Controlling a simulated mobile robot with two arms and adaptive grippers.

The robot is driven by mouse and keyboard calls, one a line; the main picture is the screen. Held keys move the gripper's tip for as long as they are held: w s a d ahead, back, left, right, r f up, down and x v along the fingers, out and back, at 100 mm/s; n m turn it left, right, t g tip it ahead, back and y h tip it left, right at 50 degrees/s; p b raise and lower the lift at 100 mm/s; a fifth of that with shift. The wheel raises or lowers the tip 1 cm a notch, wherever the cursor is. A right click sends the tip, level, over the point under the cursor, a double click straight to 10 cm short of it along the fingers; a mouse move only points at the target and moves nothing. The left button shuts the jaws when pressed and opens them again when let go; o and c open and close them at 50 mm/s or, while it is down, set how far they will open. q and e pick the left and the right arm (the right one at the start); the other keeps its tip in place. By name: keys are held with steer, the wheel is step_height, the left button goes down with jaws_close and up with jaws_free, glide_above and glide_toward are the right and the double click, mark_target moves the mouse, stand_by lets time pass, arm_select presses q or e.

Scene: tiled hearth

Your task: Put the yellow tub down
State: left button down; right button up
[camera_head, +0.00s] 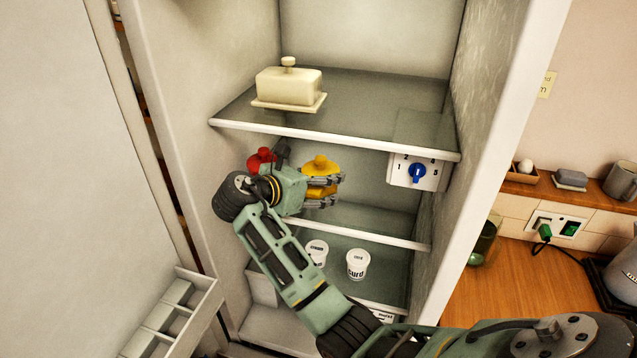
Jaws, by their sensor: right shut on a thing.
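The yellow tub (321,166) with a knobbed lid is inside the open fridge, below the upper glass shelf. My right gripper (322,188) is shut on it, with fingers around its body that hide part of it. The tub looks upright. It is above or at the middle glass shelf (370,220); I cannot tell whether its base touches. A red lidded thing (262,158) shows just left of my gripper, mostly hidden behind it. My left gripper is not in view.
A cream butter dish (289,88) stands on the upper shelf (375,95). A dial box (417,172) hangs at the right under it. Two white pots (357,263) (317,252) stand on a lower shelf. The middle shelf's right part looks clear. The fridge door (60,180) stands open at left.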

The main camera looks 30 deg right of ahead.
steer(key=o, duration=1.4)
steer(key=shift+a, duration=0.2)
steer(key=b+v, duration=0.3)
steer(key=v, duration=0.8)
steer(key=shift+s+a+r+b, duration=0.15)
steer(key=shift+s+a+b, duration=0.1)
steer(key=shift+a+b, duration=0.05)
